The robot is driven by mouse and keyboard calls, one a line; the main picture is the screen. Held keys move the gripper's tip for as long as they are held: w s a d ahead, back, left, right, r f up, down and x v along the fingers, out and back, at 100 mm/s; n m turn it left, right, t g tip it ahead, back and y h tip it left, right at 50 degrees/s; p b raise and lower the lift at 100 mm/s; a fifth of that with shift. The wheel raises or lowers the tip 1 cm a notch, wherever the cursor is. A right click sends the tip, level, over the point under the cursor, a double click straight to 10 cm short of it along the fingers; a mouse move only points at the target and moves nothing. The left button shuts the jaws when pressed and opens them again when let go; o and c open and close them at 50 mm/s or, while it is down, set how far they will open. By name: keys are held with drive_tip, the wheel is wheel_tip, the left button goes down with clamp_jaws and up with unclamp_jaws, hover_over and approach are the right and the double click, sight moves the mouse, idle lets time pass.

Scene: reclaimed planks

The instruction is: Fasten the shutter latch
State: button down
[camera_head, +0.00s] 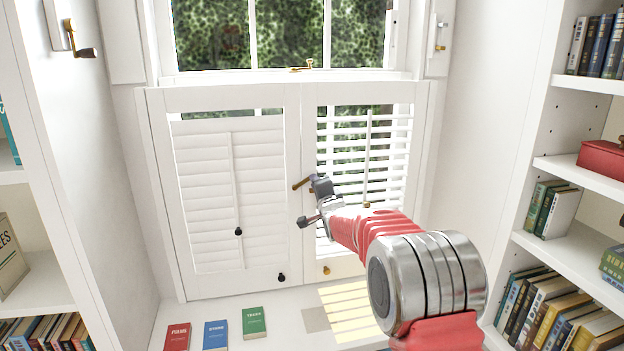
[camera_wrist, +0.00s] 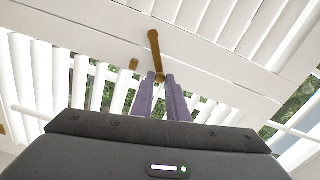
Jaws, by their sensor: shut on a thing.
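The shutter latch is a brass bar (camera_head: 301,183) at the meeting stiles of the two white shutters. In the wrist view the latch (camera_wrist: 154,50) runs away from my fingertips across the white stile, and a small brass piece (camera_wrist: 134,64) sits beside it. My gripper (camera_head: 316,183) is at the right end of the bar; in the wrist view my gripper (camera_wrist: 160,79) is shut on the latch's near end. The left shutter (camera_head: 188,98) has its slats tilted shut; the right shutter (camera_head: 308,240) has open slats. Both panels stand about flush. My fingers partly hide the latch's near end.
Tilt rods (camera_head: 234,180) with small knobs run down the slats. Below, red (camera_head: 177,337), blue (camera_head: 215,335) and green (camera_head: 254,322) books lie on the white sill. Bookshelves (camera_head: 575,168) flank both sides. A brass window catch (camera_head: 302,66) is above the shutters.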

drive_tip(key=shift+w+d+f+m, duration=0.15)
drive_tip(key=shift+f+m, duration=0.35)
drive_tip(key=shift+m, duration=0.55)
drive_tip(key=shift+s+d+f+m, duration=0.15)
drive_tip(key=shift+f+m, duration=0.4)
drive_tip(key=shift+m, duration=0.45)
drive_tip(key=shift+w+d+f+m, duration=0.15)
drive_tip(key=shift+f+m, duration=0.35)
drive_tip(key=shift+m, duration=0.55)
drive_tip(key=c, duration=1.7)
unclamp_jaws()
drive_tip(key=shift+f, duration=0.1)
drive_tip(key=v, duration=1.4)
